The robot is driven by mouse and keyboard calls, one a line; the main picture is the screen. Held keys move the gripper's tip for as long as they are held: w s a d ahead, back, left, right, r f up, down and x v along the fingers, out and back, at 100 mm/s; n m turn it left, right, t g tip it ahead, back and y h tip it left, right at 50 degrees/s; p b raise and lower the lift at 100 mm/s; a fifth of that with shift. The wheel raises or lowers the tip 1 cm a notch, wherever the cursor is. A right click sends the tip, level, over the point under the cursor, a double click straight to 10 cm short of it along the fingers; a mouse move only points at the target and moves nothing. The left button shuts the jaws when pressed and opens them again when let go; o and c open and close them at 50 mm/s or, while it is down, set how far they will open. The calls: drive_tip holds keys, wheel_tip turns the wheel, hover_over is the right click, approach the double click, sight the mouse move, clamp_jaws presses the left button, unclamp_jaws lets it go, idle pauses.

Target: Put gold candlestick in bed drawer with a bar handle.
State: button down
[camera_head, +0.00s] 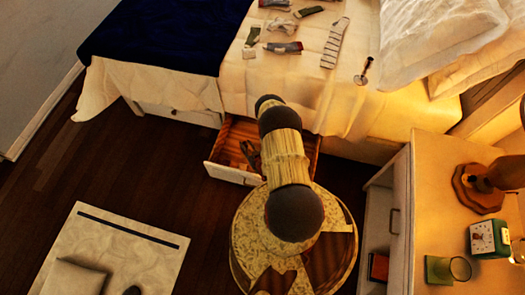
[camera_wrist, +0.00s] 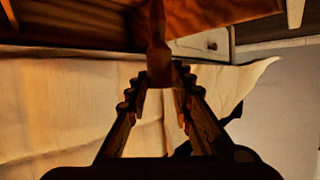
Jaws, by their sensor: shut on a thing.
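My gripper (camera_wrist: 161,78) is shut on a slender dark-brown thing in the wrist view, which looks like the candlestick (camera_wrist: 157,52). Its stem runs away from the fingertips and widens; shadow dulls its colour. Beyond it shows the reddish wooden inside of a drawer. In the head view a bed drawer (camera_head: 231,174) is pulled out below the mattress, its brown inside partly covered by my arm. Dark shapes that seem to be my gripper (camera_head: 248,153) show over its left part. I cannot make out a handle on its front.
A closed white bed drawer (camera_wrist: 207,43) with a small handle is beside the hanging sheet. Socks and a slender dark object (camera_head: 363,72) lie on the bed (camera_head: 235,75). A nightstand (camera_head: 430,225) stands right, with a clock (camera_head: 487,238). Floor at left is free beyond the rug (camera_head: 140,250).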

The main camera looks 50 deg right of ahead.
drive_tip(key=w+d+f+b, duration=0.6)
drive_tip(key=w+f+b, duration=0.2)
drive_tip(key=w+f, duration=0.4)
drive_tip(key=shift+d+f, duration=0.4)
drive_tip(key=shift+f, duration=0.15)
drive_tip(key=c, duration=1.6)
unclamp_jaws()
drive_tip(key=shift+f, duration=0.1)
drive_tip(key=shift+c, duration=0.2)
drive_tip(key=shift+o, duration=0.4)
